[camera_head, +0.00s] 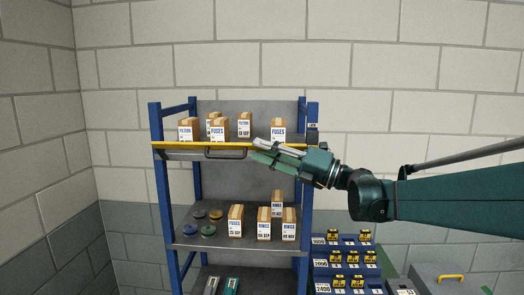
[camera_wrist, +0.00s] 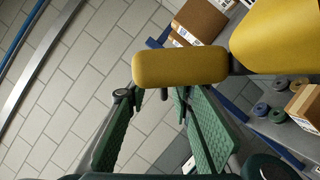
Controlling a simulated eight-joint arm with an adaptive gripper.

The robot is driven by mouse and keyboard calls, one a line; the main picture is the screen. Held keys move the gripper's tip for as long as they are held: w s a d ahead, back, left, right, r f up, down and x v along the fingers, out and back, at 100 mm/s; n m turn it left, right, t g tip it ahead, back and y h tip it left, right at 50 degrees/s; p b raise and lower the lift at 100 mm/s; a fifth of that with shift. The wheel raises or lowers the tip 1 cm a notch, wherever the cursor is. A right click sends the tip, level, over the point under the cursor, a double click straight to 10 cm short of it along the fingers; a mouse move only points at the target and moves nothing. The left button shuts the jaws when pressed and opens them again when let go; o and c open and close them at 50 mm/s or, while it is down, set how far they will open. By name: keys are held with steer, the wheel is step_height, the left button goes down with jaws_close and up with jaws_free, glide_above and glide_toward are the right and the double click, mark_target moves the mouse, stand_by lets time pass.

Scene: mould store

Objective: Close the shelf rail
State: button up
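The blue-framed shelf rack has a yellow rail (camera_head: 185,144) across the front of its top shelf. A dark handle (camera_head: 225,154) hangs on the rail's front. My gripper (camera_head: 256,149) comes from the right and points left at the rail, just right of the handle. In the wrist view my gripper's two green fingers (camera_wrist: 154,98) stand apart with no object clearly held between them. A rounded yellow piece (camera_wrist: 180,68) lies just beyond the fingertips; contact cannot be told.
Small boxes (camera_head: 218,130) stand behind the rail on the top shelf. The middle shelf (camera_head: 188,237) holds more boxes and several round discs (camera_head: 215,216). Blue bins (camera_head: 347,257) stand at the lower right, beside the rack. Open space and the block wall (camera_head: 110,170) lie left of the rack.

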steer(key=v, duration=0.8)
steer(key=shift+d+b, duration=0.25)
steer(key=shift+b, duration=0.1)
stand_by(0.8)
steer(key=shift+s+f, duration=0.1)
steer(key=shift+s, duration=0.05)
stand_by(0.5)
steer(key=s+a+f+p, duration=0.1)
steer(key=a+f+p, duration=0.2)
steer(key=a, duration=0.9)
steer(key=shift+s+a+f+n+p, duration=0.2)
steer(key=shift+a+f+n+p, duration=0.1)
steer(key=shift+a+n+p, duration=0.1)
steer(key=shift+a, duration=0.1)
steer(key=p+x, duration=0.1)
steer(key=x, duration=0.6)
steer(key=shift+a+r, duration=0.15)
steer(key=shift+a, duration=0.05)
stand_by(0.3)
